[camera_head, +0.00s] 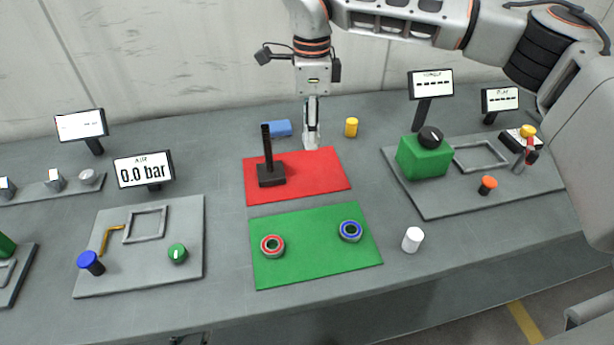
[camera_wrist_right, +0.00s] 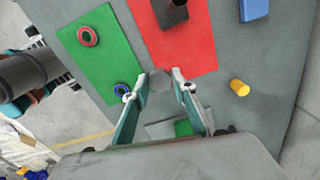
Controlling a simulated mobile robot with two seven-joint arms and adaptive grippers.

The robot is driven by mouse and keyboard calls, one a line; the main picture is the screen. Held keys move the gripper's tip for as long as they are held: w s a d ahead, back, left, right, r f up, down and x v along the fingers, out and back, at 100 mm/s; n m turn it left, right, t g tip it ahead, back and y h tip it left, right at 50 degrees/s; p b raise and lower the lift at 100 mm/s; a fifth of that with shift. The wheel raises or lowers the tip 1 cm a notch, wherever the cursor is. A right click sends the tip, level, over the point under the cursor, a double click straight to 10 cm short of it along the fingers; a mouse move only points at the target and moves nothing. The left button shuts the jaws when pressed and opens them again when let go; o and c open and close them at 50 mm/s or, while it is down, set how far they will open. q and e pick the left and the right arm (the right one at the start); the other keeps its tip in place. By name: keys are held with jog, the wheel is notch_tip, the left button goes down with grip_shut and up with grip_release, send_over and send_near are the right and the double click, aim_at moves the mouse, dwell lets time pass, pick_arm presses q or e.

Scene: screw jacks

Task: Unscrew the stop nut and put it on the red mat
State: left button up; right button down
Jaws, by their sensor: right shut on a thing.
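The red mat (camera_head: 325,180) lies mid-table, and a black post on a square black base (camera_head: 271,178) stands upright on its left part. My right gripper (camera_head: 311,142) points down at the mat's far edge, right of the post. In the right wrist view its fingertips (camera_wrist_right: 166,77) are closed on a small grey round piece (camera_wrist_right: 160,82), which looks like the stop nut. Part of the red mat (camera_wrist_right: 195,60) lies beyond the fingertips. The piece is mostly hidden by the fingers in the head view. My left gripper is not in view.
A green mat (camera_head: 315,262) with a red ring (camera_head: 263,246) and a blue ring (camera_head: 342,232) lies in front. A blue block (camera_head: 281,128) and a yellow cylinder (camera_head: 351,127) stand behind. A white cylinder (camera_head: 412,239) stands right. The red mat's right part is clear.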

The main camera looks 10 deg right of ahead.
aim_at(310, 188)
notch_tip(310, 188, down, 14)
jog(key=shift+f+p, duration=0.15)
jog(key=shift+p, duration=0.35)
jog(key=shift+f, duration=0.1)
jog(key=c, duration=1.6)
grip_release()
jog(key=shift+c, duration=0.2)
notch_tip(310, 188, up, 12)
jog(key=shift+r+b, duration=0.1)
jog(key=shift+b, duration=0.55)
